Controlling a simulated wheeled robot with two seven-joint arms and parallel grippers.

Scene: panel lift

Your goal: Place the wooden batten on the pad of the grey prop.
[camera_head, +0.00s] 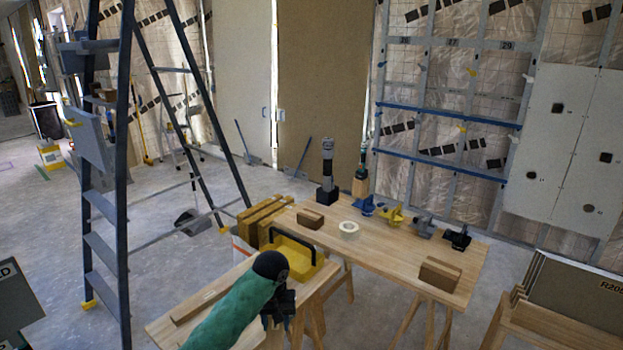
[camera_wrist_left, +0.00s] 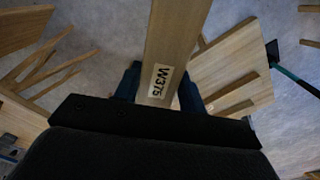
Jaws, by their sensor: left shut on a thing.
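The wooden batten (camera_wrist_left: 178,35) is a pale brown bar with a white label reading W375, in the left wrist view. My left gripper (camera_wrist_left: 160,90) is shut on it, with a dark finger on each side. In the head view my left gripper (camera_head: 279,308) is over the front of the near worktop, at the end of the green-sleeved arm; the held batten cannot be made out there. A grey upright post with a dark base (camera_head: 327,172) stands at the far left of the table; I cannot tell if it is the grey prop. My right gripper is not in view.
The wooden table (camera_head: 375,250) carries wood blocks (camera_head: 440,273), a tape roll (camera_head: 349,230) and several small clamps (camera_head: 391,214). A yellow tray (camera_head: 296,257) stands behind my gripper. A wood strip (camera_head: 205,303) lies on the near worktop. A stepladder (camera_head: 125,180) stands left.

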